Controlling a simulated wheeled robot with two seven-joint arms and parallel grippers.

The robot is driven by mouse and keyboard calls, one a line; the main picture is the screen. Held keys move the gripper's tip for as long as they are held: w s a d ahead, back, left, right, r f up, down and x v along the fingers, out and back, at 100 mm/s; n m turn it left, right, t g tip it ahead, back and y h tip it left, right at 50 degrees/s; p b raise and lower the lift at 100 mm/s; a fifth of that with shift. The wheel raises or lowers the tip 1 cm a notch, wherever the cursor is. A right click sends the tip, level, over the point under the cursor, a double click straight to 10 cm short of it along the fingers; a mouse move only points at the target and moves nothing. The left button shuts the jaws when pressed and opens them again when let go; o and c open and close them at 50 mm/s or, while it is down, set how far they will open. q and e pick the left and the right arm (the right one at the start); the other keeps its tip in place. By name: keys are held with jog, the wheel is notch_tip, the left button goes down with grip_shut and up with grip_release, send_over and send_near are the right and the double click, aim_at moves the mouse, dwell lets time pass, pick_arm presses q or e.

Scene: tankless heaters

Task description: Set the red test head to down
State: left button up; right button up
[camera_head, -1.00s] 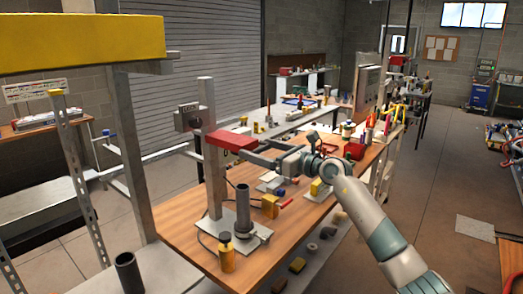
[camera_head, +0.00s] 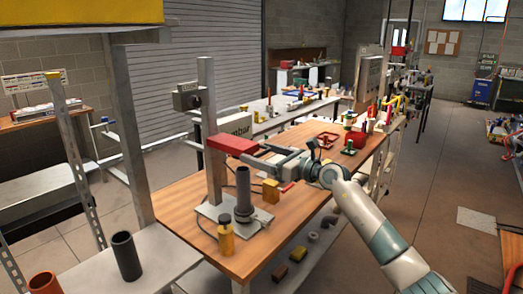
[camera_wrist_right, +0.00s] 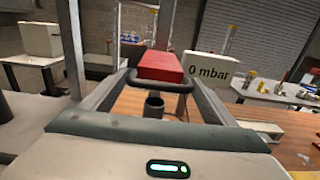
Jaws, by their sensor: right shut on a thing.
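The red test head (camera_head: 232,145) is a red block on the upright grey post (camera_head: 208,120). It stands a little above the dark vertical tube (camera_head: 243,188), with a small gap between them. My right gripper (camera_head: 258,153) reaches in from the right and is shut on the head's dark handle. In the right wrist view the red head (camera_wrist_right: 160,67) and its handle (camera_wrist_right: 160,82) lie between my fingers, with the tube top (camera_wrist_right: 154,104) below. My left gripper is not in view.
A 0 mbar display (camera_wrist_right: 214,70) stands behind the head. A yellow bottle (camera_head: 225,235) and a yellow block (camera_head: 271,190) stand near the post's base plate (camera_head: 248,232). A dark cup (camera_head: 126,256) stands on the grey surface at left. The wooden bench (camera_head: 185,208) has bare room around the base.

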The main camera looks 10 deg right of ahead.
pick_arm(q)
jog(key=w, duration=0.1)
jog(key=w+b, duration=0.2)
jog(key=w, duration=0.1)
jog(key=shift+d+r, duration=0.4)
pick_arm(e)
notch_tip(320, 180, down, 5)
jog(key=shift+d+f, duration=0.1)
jog(key=o, duration=1.2)
jog(key=shift+d, duration=0.1)
jog(key=shift+o, duration=0.2)
